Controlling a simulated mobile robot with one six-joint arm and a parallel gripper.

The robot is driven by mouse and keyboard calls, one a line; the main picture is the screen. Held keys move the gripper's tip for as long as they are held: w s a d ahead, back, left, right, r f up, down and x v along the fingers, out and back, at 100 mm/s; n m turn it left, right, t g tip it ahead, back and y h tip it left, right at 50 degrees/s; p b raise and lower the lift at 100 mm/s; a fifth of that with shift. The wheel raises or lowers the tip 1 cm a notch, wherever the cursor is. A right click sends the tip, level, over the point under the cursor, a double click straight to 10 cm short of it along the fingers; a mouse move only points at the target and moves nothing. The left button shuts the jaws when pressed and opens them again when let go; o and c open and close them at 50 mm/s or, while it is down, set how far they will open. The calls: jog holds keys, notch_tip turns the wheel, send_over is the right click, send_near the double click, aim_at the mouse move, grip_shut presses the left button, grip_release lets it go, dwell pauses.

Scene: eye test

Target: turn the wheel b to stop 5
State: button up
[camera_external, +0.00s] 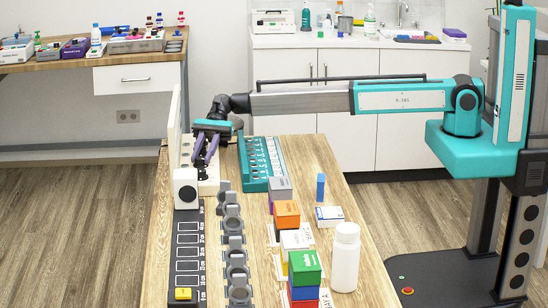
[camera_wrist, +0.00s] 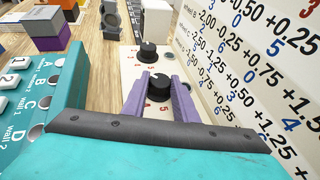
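My gripper (camera_wrist: 159,80) has two purple fingers, one on each side of a black knob (camera_wrist: 159,88) on a white panel (camera_wrist: 140,66). Whether the fingers touch the knob or stand slightly apart cannot be told. A second black knob (camera_wrist: 149,52) stands free beyond it. Small red numbers are printed around the knobs; the pointer mark and the letter of the held-between knob are not readable. In the external view my gripper (camera_external: 204,160) reaches down at the table's far left, and its fingers hide most of the panel.
A white upright board (camera_wrist: 245,60) with printed numbers stands close on the right in the wrist view. A teal box with lettered rows (camera_wrist: 50,95) stands close on the left. Blocks, a white bottle (camera_external: 345,258) and grey ring holders (camera_external: 235,255) occupy the nearer table.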

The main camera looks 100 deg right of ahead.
jog(key=shift+w+n+g+p, duration=0.2)
jog(key=shift+n+g+p, duration=0.2)
jog(key=shift+g, duration=0.1)
jog(key=shift+w+f+n+g+y, duration=0.15)
jog(key=shift+n+g+y, duration=0.15)
jog(key=shift+n+g, duration=0.55)
jog(key=shift+n+g+b, duration=0.25)
jog(key=shift+b, duration=0.1)
jog(key=o, duration=1.1)
jog(key=shift+c, duration=0.2)
jog(key=shift+d+b, duration=0.4)
jog(key=shift+b, duration=0.35)
